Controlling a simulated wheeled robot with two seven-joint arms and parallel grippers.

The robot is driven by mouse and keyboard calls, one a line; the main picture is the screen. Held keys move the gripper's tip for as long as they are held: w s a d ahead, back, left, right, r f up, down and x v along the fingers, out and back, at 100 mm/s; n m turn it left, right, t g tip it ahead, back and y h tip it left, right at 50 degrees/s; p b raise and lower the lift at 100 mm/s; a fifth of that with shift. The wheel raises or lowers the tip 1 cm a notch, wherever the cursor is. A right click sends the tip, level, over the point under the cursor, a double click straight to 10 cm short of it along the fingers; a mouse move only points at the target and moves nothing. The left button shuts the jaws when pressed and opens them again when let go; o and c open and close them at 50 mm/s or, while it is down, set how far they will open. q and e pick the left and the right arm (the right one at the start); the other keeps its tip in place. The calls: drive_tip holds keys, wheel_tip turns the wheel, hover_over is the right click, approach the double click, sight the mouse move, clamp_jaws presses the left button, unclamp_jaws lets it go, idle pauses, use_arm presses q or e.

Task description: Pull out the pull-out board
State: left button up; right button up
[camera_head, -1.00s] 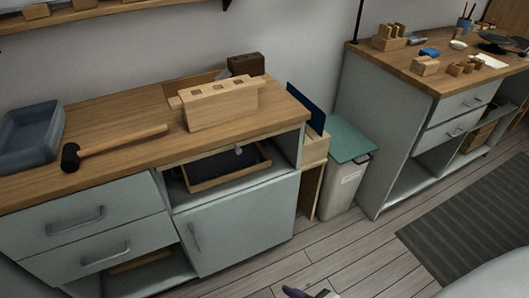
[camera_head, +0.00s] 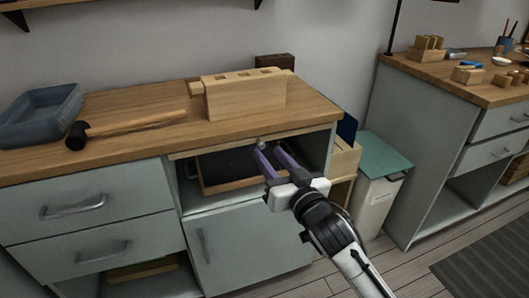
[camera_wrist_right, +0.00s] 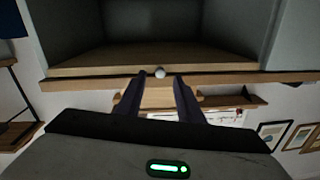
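The pull-out board (camera_head: 220,147) shows as a thin light wood edge just under the worktop, above an open niche. Its small pale round knob (camera_head: 261,144) sits on the front edge. In the right wrist view the knob (camera_wrist_right: 160,72) lies between the lines of the two fingers, just beyond their tips, with the board's edge (camera_wrist_right: 100,70) behind it. My right gripper (camera_head: 273,152) is open in front of the knob, its purple fingers pointing at it; I see no clear contact. My left gripper is not in view.
A dark tray (camera_head: 225,172) with a wooden rim sits in the niche below. On the worktop (camera_head: 150,108) are a slotted wooden block (camera_head: 245,98), a mallet (camera_head: 130,128) and a grey tub (camera_head: 40,115). A bin (camera_head: 378,190) stands right of the cabinet.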

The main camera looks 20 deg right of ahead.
sight(262, 147)
drive_tip(key=shift+w+a, duration=0.15)
drive_tip(key=shift+w, duration=0.85)
drive_tip(key=shift+w+a, duration=0.1)
drive_tip(key=shift+w, duration=0.9)
clamp_jaws()
